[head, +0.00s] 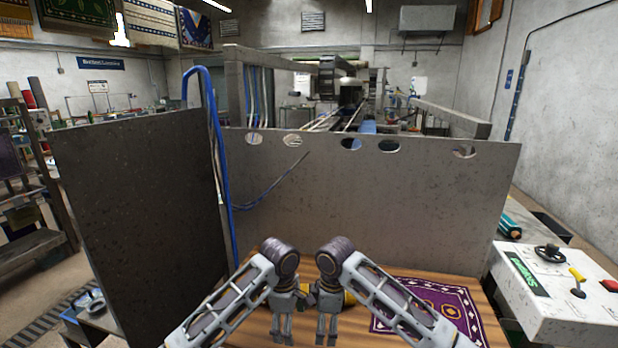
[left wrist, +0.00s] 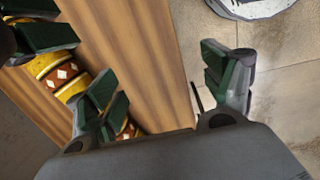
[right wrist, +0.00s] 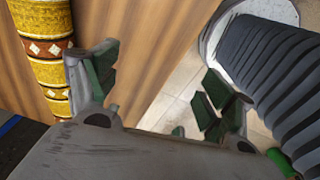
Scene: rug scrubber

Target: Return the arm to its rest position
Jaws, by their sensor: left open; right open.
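My left gripper (head: 283,330) and right gripper (head: 326,332) hang close together, side by side, over the front edge of the wooden table (head: 470,325) in the head view. Both point down. In the left wrist view the left gripper (left wrist: 160,85) has its green-padded fingers apart and empty. In the right wrist view the right gripper (right wrist: 158,88) is also spread and empty. A yellow and red patterned roll (right wrist: 48,48) lies on the table beside the grippers, apart from the right fingers; it also shows in the left wrist view (left wrist: 68,78), partly covered by fingers.
A purple patterned rug (head: 440,300) lies flat on the table at right. A tall grey panel (head: 370,195) stands behind and a dark panel (head: 150,220) at left. A blue hose (head: 225,170) hangs between them. A white control box (head: 565,290) with levers sits at right.

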